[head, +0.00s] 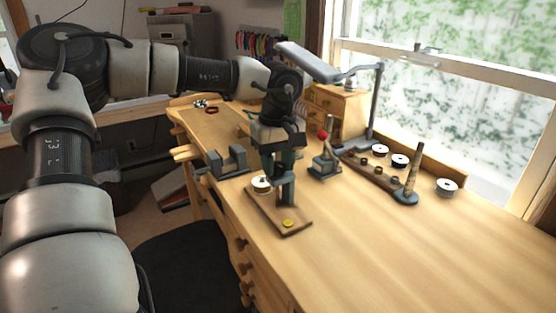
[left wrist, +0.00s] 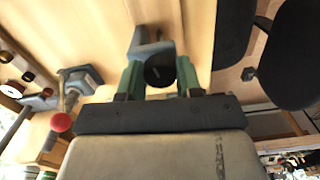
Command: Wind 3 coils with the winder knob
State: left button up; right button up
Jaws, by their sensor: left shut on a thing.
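The winder stands on a small wooden board (head: 295,228) on the bench, with a pale spool (head: 262,185) at its left and a yellow disc (head: 288,223) near its front edge. My left gripper (head: 278,172) points down over this board and covers much of the winder. In the left wrist view, the green fingers of my left gripper (left wrist: 160,82) are shut around a dark round knob (left wrist: 160,70), with a blue-grey part (left wrist: 146,43) of the winder beyond it. Wound coils cannot be made out. My right gripper is out of view.
A grey vise-like block (head: 225,163) stands left of the winder. A lamp (head: 320,62) overhangs the back. The front right bench is clear.

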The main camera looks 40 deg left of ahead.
aim_at(277, 165)
pick_arm(q)
jog(key=m, duration=0.4)
jog(key=shift+m+p, duration=0.3)
jog(key=shift+m, duration=1.7)
jog(key=shift+a, duration=0.1)
jog(key=o, duration=0.9)
notch_tip(277, 165, up, 11)
jog(key=shift+f, duration=0.1)
jog(key=shift+p, duration=0.3)
